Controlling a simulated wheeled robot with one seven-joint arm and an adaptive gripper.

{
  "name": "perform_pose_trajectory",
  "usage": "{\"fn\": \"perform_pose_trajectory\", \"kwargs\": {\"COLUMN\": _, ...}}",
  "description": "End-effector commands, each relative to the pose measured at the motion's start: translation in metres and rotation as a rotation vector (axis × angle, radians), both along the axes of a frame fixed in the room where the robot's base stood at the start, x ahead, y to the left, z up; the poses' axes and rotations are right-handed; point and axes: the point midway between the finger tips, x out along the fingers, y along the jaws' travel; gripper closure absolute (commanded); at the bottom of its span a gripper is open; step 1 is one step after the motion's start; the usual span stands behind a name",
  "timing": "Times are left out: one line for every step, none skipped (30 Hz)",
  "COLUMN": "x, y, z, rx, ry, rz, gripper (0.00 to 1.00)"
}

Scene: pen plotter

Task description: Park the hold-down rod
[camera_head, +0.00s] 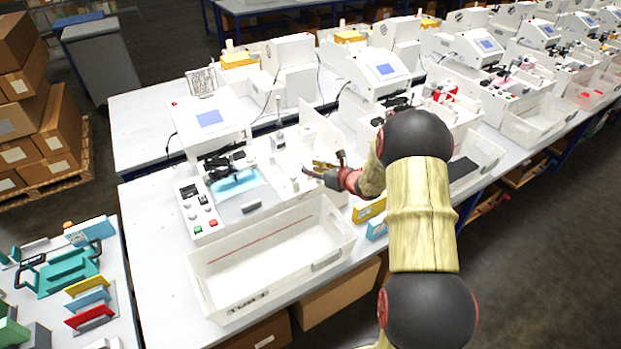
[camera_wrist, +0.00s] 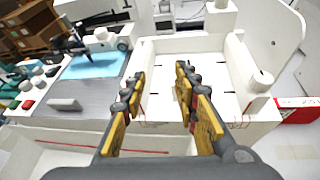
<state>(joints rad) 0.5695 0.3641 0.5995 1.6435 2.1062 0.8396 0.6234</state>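The pen plotter (camera_head: 206,122) stands on the white table, with a blue sheet (camera_head: 240,186) on its bed. A dark jointed mechanism (camera_head: 222,160) sits over the sheet; it also shows in the wrist view (camera_wrist: 72,42). I cannot tell for certain which part is the hold-down rod. My gripper (camera_head: 318,168) is right of the bed, above the white side tray. In the wrist view my gripper (camera_wrist: 158,76) has its yellow-padded fingers apart with nothing between them. The white side tray (camera_wrist: 210,62) lies beyond the fingertips, with small dark marks and a short white post (camera_wrist: 260,82) at its right.
A large white bin (camera_head: 270,262) stands in front of the plotter. The control panel (camera_head: 197,208) with red and green buttons is left of the bed. An upright white panel (camera_wrist: 280,35) borders the side tray. Another plotter (camera_head: 375,68) stands behind. Yellow and blue boxes (camera_head: 370,209) are at the front edge.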

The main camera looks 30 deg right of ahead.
Motion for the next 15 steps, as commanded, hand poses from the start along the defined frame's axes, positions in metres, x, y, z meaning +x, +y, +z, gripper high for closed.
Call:
{"fn": "perform_pose_trajectory", "kwargs": {"x": -0.002, "y": 0.005, "z": -0.004, "rx": -0.032, "ry": 0.003, "rz": 0.03, "gripper": 0.7}}
{"fn": "perform_pose_trajectory", "kwargs": {"x": -0.004, "y": 0.008, "z": -0.006, "rx": -0.041, "ry": 0.007, "rz": 0.044, "gripper": 0.7}}
{"fn": "perform_pose_trajectory", "kwargs": {"x": -0.006, "y": 0.011, "z": -0.009, "rx": -0.053, "ry": 0.011, "rz": 0.062, "gripper": 0.7}}
{"fn": "perform_pose_trajectory", "kwargs": {"x": -0.007, "y": 0.013, "z": -0.01, "rx": -0.061, "ry": 0.013, "rz": 0.072, "gripper": 0.7}}
{"fn": "perform_pose_trajectory", "kwargs": {"x": -0.008, "y": 0.015, "z": -0.011, "rx": -0.069, "ry": 0.015, "rz": 0.083, "gripper": 0.7}}
{"fn": "perform_pose_trajectory", "kwargs": {"x": -0.01, "y": 0.017, "z": -0.013, "rx": -0.077, "ry": 0.017, "rz": 0.093, "gripper": 0.7}}
{"fn": "perform_pose_trajectory", "kwargs": {"x": -0.01, "y": 0.018, "z": -0.014, "rx": -0.082, "ry": 0.019, "rz": 0.1, "gripper": 0.7}}
{"fn": "perform_pose_trajectory", "kwargs": {"x": -0.011, "y": 0.019, "z": -0.014, "rx": -0.087, "ry": 0.019, "rz": 0.106, "gripper": 0.7}}
{"fn": "perform_pose_trajectory", "kwargs": {"x": -0.012, "y": 0.02, "z": -0.015, "rx": -0.091, "ry": 0.021, "rz": 0.113, "gripper": 0.7}}
{"fn": "perform_pose_trajectory", "kwargs": {"x": -0.012, "y": 0.021, "z": -0.015, "rx": -0.093, "ry": 0.021, "rz": 0.116, "gripper": 0.7}}
{"fn": "perform_pose_trajectory", "kwargs": {"x": -0.012, "y": 0.021, "z": -0.016, "rx": -0.096, "ry": 0.021, "rz": 0.118, "gripper": 0.7}}
{"fn": "perform_pose_trajectory", "kwargs": {"x": -0.013, "y": 0.022, "z": -0.016, "rx": -0.096, "ry": 0.022, "rz": 0.12, "gripper": 0.7}}
{"fn": "perform_pose_trajectory", "kwargs": {"x": -0.013, "y": 0.022, "z": -0.016, "rx": -0.097, "ry": 0.022, "rz": 0.121, "gripper": 0.7}}
{"fn": "perform_pose_trajectory", "kwargs": {"x": -0.013, "y": 0.022, "z": -0.016, "rx": -0.097, "ry": 0.022, "rz": 0.121, "gripper": 0.7}}
{"fn": "perform_pose_trajectory", "kwargs": {"x": -0.013, "y": 0.022, "z": -0.016, "rx": -0.097, "ry": 0.022, "rz": 0.121, "gripper": 0.7}}
